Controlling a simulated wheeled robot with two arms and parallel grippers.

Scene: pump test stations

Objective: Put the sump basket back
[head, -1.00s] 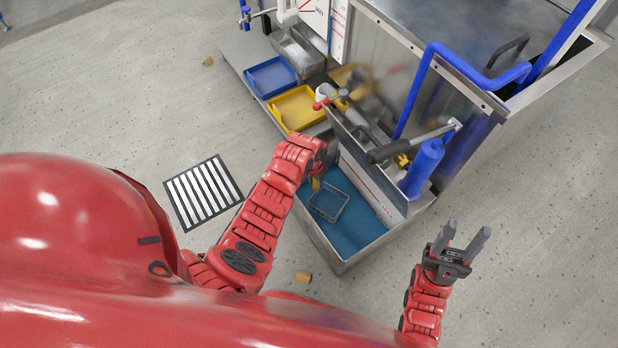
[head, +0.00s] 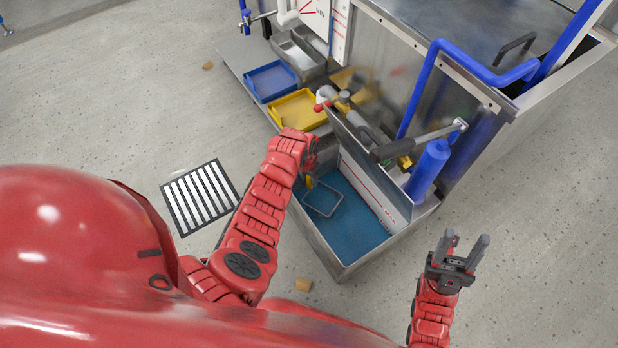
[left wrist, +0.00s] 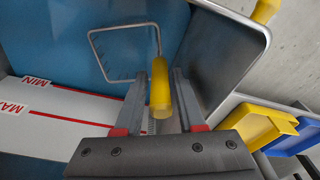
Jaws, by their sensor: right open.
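The sump basket (head: 341,203) is a grey rectangular frame with a yellow grip (head: 309,181). It lies inside the open steel sump tank (head: 318,244), over the blue interior. In the left wrist view the basket's thin frame (left wrist: 91,47) shows against the blue, and its yellow grip (left wrist: 160,88) stands between my fingers. My left gripper (head: 308,168) reaches into the tank's left side. In the left wrist view its fingers (left wrist: 160,74) are apart, with a narrow gap on each side of the grip. My right gripper (head: 466,248) is open and empty, right of the tank.
A yellow tray (head: 279,112) and a blue tray (head: 252,88) lie beyond the tank. A grey-handled lever (head: 400,147) and blue pipework (head: 423,92) overhang the tank's right side. A striped floor grate (head: 164,193) and a small tan block (head: 303,285) lie on the floor.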

